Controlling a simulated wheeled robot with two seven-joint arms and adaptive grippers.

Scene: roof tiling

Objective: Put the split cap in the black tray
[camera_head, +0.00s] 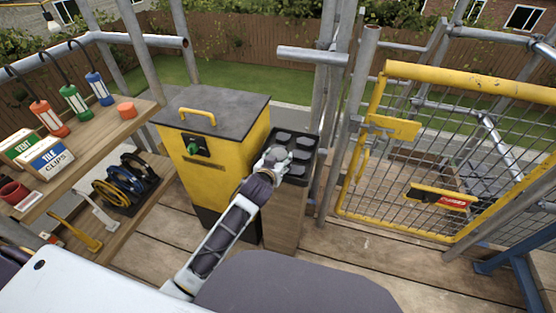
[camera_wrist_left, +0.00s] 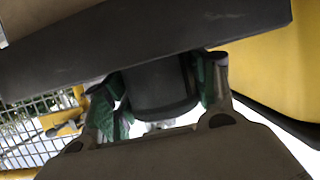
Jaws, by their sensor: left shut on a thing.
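My left gripper (camera_head: 272,160) reaches over the tray's left side in the head view. In the left wrist view my left gripper (camera_wrist_left: 158,92) is shut on a dark grey cylindrical cap (camera_wrist_left: 158,88) between its green-padded fingers. I cannot see a split on this cap from here. The head view does not show clearly whether the held cap touches the tray. My right gripper is not in view.
The yellow cabinet (camera_head: 218,170) with a grey lid stands close on the left of the tray. Scaffold poles (camera_head: 330,95) and a yellow mesh gate (camera_head: 420,150) are on the right. A wooden shelf (camera_head: 100,150) with tools and boxes is at far left.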

